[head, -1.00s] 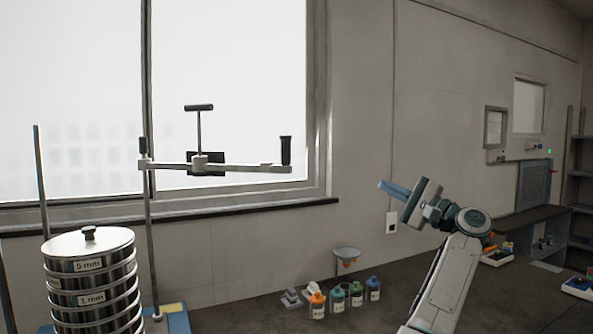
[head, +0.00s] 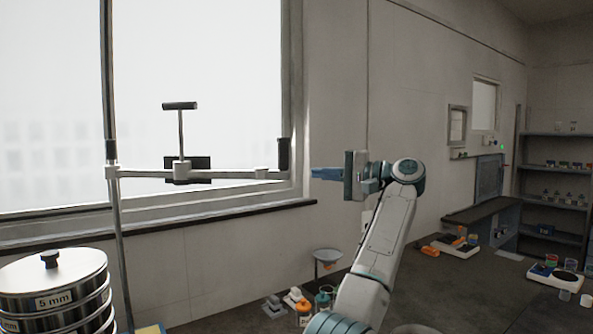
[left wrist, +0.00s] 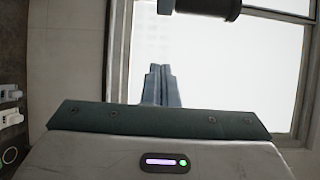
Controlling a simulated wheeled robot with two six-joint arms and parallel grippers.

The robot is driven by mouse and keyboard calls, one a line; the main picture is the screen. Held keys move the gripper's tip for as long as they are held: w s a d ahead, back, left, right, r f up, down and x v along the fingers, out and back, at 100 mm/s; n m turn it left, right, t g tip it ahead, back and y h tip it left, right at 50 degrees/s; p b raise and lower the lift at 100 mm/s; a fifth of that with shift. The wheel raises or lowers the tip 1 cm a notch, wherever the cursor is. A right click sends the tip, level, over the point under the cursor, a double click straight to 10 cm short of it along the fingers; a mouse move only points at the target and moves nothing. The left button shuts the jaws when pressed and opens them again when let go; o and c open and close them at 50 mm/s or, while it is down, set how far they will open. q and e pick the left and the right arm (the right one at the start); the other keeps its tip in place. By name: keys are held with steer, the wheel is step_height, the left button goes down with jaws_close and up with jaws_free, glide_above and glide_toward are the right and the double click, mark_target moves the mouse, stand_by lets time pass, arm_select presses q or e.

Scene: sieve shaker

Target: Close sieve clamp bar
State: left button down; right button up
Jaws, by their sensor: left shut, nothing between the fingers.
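The clamp bar (head: 225,173) is a light horizontal arm on a vertical rod (head: 121,250) at its left end. It stands swung out to the right, away from the sieve stack (head: 50,285). A black upright handle (head: 284,155) is at its right end, and a T-handled screw (head: 180,132) rises from its middle. My left gripper (head: 314,173) is just right of the black handle, fingers together and pointing left at it, apparently with a small gap. In the left wrist view the closed fingers (left wrist: 161,72) are empty, and the dark handle (left wrist: 208,8) shows at the top. My right gripper is not in view.
A window fills the back left, with its sill (head: 150,230) behind the bar. Trays and a shelf (head: 555,180) are farther right.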

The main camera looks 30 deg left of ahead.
arm_select(q)
steer(key=s+a+p, duration=0.1)
steer(key=a+p, duration=0.1)
steer(key=a, duration=0.5)
steer(key=s+d+p, duration=0.1)
steer(key=s+d, duration=0.1)
steer(key=s, duration=0.1)
steer(key=shift+s+d+f+p, duration=0.1)
steer(key=shift+s+d+p, duration=0.05)
steer(key=shift+s+p, duration=0.15)
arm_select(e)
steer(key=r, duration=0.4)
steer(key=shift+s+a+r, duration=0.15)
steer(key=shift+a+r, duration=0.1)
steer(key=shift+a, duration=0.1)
arm_select(q)
steer(key=shift+d, duration=0.2)
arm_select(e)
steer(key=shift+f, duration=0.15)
